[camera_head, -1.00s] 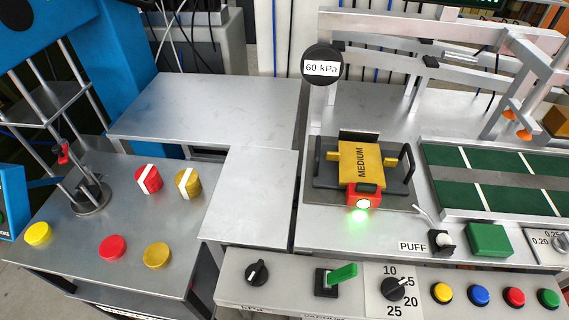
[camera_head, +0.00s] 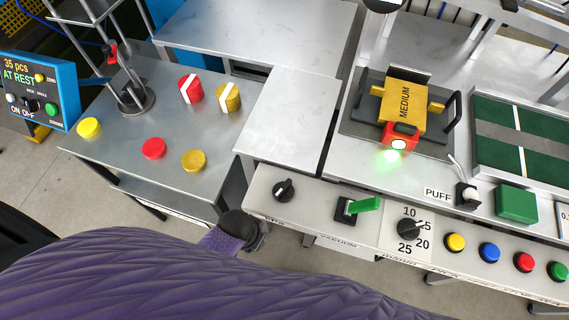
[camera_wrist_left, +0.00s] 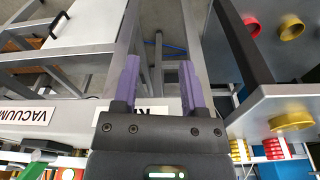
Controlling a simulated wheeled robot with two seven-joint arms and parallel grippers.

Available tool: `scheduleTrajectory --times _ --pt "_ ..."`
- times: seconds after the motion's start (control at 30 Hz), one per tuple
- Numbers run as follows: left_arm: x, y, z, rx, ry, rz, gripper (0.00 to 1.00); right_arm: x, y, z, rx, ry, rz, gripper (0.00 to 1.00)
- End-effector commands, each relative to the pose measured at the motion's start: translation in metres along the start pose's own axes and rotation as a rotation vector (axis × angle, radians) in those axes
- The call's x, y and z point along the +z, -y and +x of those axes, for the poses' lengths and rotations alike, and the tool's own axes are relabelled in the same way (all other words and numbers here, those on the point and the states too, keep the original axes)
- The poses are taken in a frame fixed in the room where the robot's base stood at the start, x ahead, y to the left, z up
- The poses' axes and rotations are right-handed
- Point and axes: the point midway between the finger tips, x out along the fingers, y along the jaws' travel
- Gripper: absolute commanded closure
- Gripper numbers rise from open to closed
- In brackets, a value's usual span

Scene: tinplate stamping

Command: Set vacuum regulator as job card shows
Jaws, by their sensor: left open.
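The black round knob above the partly hidden kPa label, the vacuum regulator (camera_head: 284,189), sits at the left end of the front panel in the head view. Its white pointer mark faces up and right. A yellow block marked MEDIUM (camera_head: 403,105) lies in a dark holder. The round gauge (camera_head: 382,4) is cut off at the top edge, so its reading is hidden. My left arm crosses the bottom of the head view, with its dark end low and left of the knob. My left gripper (camera_wrist_left: 160,82) has its purple fingers apart, with nothing between them.
Right of the knob are a green lever (camera_head: 362,205), a numbered dial (camera_head: 409,229) and several coloured buttons. The left table (camera_head: 125,178) carries red and yellow round pieces. A gap with floor lies between that table and the panel.

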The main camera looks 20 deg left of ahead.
Motion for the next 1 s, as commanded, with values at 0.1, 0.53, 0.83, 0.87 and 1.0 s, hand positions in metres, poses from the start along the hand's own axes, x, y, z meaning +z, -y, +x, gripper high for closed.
scheduleTrajectory --times 0.1,0.53,0.83,0.87,1.0 --pt "-0.039 -0.004 -0.07 0.011 -0.027 0.01 0.46 -0.004 0.001 -0.027 -0.002 -0.005 0.004 1.0" --pt "-0.138 -0.015 -0.159 0.019 0.094 0.14 0.46 -0.01 0.008 -0.053 -0.014 -0.012 0.011 1.0" --pt "-0.139 -0.014 -0.114 0.011 0.122 0.152 0.46 -0.006 0.005 -0.031 -0.008 -0.007 0.005 1.0" --pt "-0.138 -0.015 -0.106 0.011 0.121 0.152 0.46 -0.005 0.004 -0.028 -0.006 -0.006 0.003 1.0" --pt "-0.134 -0.015 -0.076 0.012 0.121 0.152 0.46 -0.001 -0.002 -0.014 0.004 0.001 -0.005 1.0"
